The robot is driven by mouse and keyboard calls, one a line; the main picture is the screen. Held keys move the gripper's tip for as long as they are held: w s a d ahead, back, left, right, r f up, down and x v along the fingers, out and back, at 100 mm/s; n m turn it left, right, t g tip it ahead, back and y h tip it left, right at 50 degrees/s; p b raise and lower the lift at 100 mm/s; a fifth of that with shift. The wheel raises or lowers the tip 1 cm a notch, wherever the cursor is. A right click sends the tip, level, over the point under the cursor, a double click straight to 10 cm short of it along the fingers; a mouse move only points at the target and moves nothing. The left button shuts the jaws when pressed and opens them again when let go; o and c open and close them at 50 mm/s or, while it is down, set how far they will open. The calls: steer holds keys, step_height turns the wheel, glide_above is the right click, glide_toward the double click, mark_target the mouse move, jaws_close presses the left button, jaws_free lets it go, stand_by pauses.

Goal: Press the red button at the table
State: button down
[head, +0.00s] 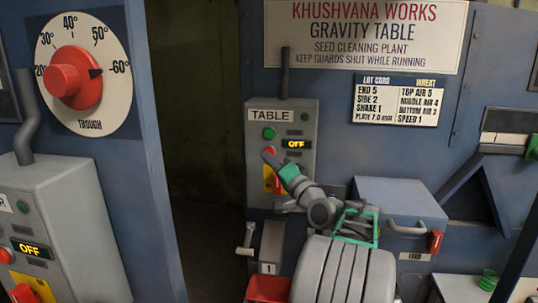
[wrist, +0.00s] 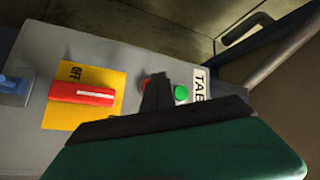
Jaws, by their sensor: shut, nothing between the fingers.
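The grey control box labelled TABLE (head: 309,165) is fixed to the blue machine wall in the middle of the head view. Its red button (head: 270,150) sits below a green button (head: 268,133), left of a lit display reading OFF (head: 297,143). In the wrist view the red button (wrist: 145,83) is mostly hidden behind my fingers, and the green button (wrist: 181,93) is just right of them. My gripper (head: 268,158) is shut and empty, its tips at the red button's lower edge in the head view. I cannot tell whether they touch it.
A red rotary switch (wrist: 80,93) on a yellow plate (wrist: 60,112) sits below the buttons. At left stand another control box (head: 75,215) with its own red button (head: 5,283) and a TROUGH dial (head: 75,78). A blue FEED box (head: 400,200) juts out at right.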

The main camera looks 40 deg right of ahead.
steer(key=s+a+b, duration=0.1)
steer(key=a, duration=0.1)
steer(key=s+a+b, duration=0.1)
steer(key=s, duration=0.1)
steer(key=shift+a, duration=0.4)
stand_by(0.4)
